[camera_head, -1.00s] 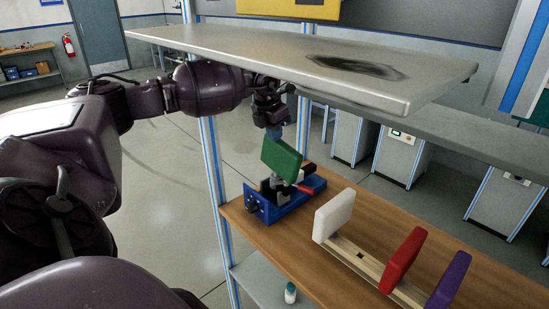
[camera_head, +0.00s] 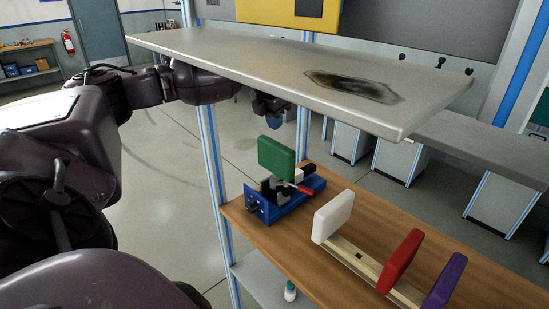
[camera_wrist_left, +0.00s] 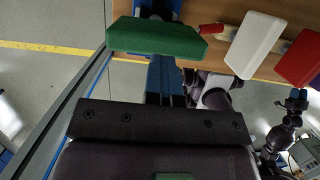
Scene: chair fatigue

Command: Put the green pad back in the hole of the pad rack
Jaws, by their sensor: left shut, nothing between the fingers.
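The green pad (camera_head: 277,157) stands upright on the blue clamp fixture (camera_head: 290,204), with a red handle beside it. The pad rack (camera_head: 350,254) is a pale wooden rail on the bench, holding a white pad (camera_head: 333,217), a red pad (camera_head: 400,261) and a purple pad (camera_head: 445,281). My left gripper (camera_head: 270,106) is partly hidden behind the raised grey plate, above and apart from the green pad. In the left wrist view its blue fingers (camera_wrist_left: 165,80) are shut and empty, pointing toward the green pad (camera_wrist_left: 155,38). My right gripper (camera_wrist_left: 296,97) shows small there; its jaws are unclear.
The large grey plate (camera_head: 230,55) with a dark burn mark overhangs the bench from above. The wooden bench (camera_head: 325,188) has bare wood between fixture and rack. A small bottle (camera_head: 290,291) stands on the lower shelf. A blue-striped post (camera_head: 213,170) rises at the bench's left end.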

